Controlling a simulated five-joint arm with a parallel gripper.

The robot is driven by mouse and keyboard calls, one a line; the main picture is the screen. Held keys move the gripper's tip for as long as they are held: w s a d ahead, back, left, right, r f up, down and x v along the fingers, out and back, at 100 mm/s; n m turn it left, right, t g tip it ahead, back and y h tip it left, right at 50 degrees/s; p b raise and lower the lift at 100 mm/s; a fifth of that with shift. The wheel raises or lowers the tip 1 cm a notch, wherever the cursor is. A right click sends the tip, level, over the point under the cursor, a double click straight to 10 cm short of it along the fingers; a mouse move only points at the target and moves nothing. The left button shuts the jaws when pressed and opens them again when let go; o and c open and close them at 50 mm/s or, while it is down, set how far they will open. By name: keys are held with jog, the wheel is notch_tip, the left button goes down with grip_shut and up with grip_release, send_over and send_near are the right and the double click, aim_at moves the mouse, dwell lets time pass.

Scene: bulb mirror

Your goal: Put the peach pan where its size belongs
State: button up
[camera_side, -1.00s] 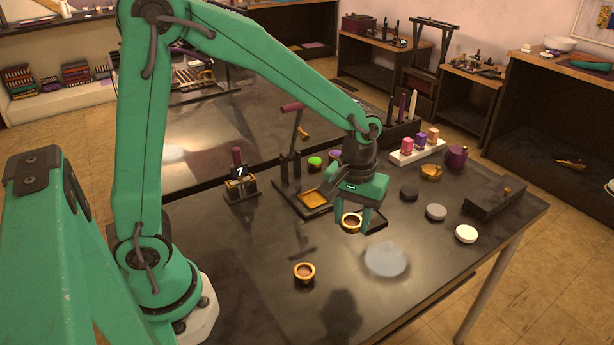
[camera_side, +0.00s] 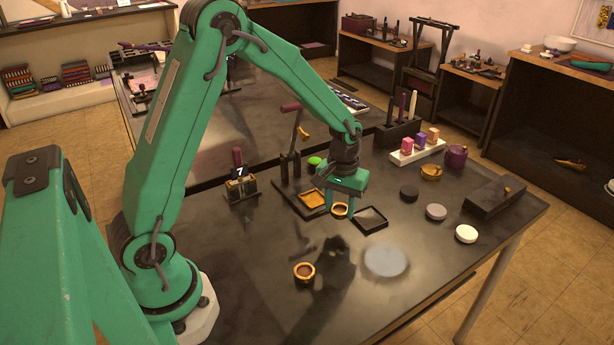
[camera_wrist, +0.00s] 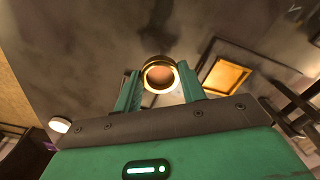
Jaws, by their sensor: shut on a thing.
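The peach pan (camera_side: 339,210), a small round cup with a gold rim, is between the fingers of my gripper (camera_side: 340,211). The wrist view shows its peach-coloured inside (camera_wrist: 160,78) facing the camera, with my gripper's (camera_wrist: 160,82) two green fingers on either side. My gripper is shut on it above the table, between a square tray with a gold inside (camera_side: 313,199) and an empty dark square tray (camera_side: 370,220). The gold-inside square also shows in the wrist view (camera_wrist: 228,77). Another gold-rimmed round pan with a brownish inside (camera_side: 304,272) stands on the table nearer the camera.
A lever press (camera_side: 291,150) stands behind the gold-inside tray, and a stamp marked 7 (camera_side: 240,182) to its left.

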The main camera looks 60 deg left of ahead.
aim_at(340, 212)
jog(key=shift+f, duration=2.05)
jog(key=shift+f, duration=0.15)
jog(key=o, duration=0.9)
jog(key=shift+o, duration=0.2)
notch_tip(340, 212, up, 11)
jog(key=shift+r, duration=0.7)
